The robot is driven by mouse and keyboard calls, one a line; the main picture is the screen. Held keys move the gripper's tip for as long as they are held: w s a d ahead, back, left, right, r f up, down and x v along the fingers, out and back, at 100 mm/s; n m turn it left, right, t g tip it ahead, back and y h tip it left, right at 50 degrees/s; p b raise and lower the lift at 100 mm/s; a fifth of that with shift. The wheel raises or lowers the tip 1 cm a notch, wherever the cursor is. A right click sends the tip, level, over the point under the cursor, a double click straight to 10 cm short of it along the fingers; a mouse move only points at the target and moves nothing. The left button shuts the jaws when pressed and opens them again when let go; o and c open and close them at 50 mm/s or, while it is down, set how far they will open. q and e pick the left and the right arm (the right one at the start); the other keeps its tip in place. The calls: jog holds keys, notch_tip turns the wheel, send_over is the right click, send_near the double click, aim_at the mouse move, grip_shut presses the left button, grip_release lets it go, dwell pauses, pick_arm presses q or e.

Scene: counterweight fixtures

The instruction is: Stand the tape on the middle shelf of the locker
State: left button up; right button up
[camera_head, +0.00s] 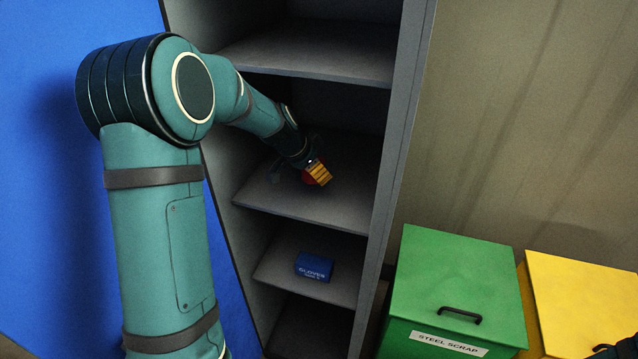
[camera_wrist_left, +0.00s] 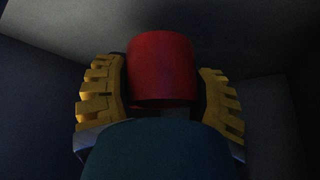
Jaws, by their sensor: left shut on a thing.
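The tape is a red roll (camera_wrist_left: 162,68) between the yellow-padded fingers of my left gripper (camera_wrist_left: 160,95) in the left wrist view. In the head view my left gripper (camera_head: 318,173) reaches into the locker (camera_head: 408,110), over the middle shelf (camera_head: 310,204). The gripper is shut on the tape, and only a small red part of the tape (camera_head: 308,178) shows there beside the fingers. I cannot tell whether the tape touches the shelf.
An upper shelf (camera_head: 320,52) lies above my left forearm. A blue gloves box (camera_head: 314,266) sits on the shelf below. A green steel scrap bin (camera_head: 455,270) and a yellow bin (camera_head: 580,290) stand right of the locker. The middle shelf looks otherwise clear.

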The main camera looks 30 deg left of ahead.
aim_at(320, 190)
pick_arm(q)
notch_tip(320, 190, down, 6)
jog(key=shift+r+b, duration=0.15)
jog(key=shift+b, duration=0.55)
jog(key=shift+r, duration=0.1)
jog(key=o, duration=1.3)
jog(key=shift+r, duration=0.1)
jog(key=p+v, duration=0.2)
jog(key=v, duration=0.9)
jog(key=shift+s+r, duration=0.3)
jog(key=shift+s, duration=0.05)
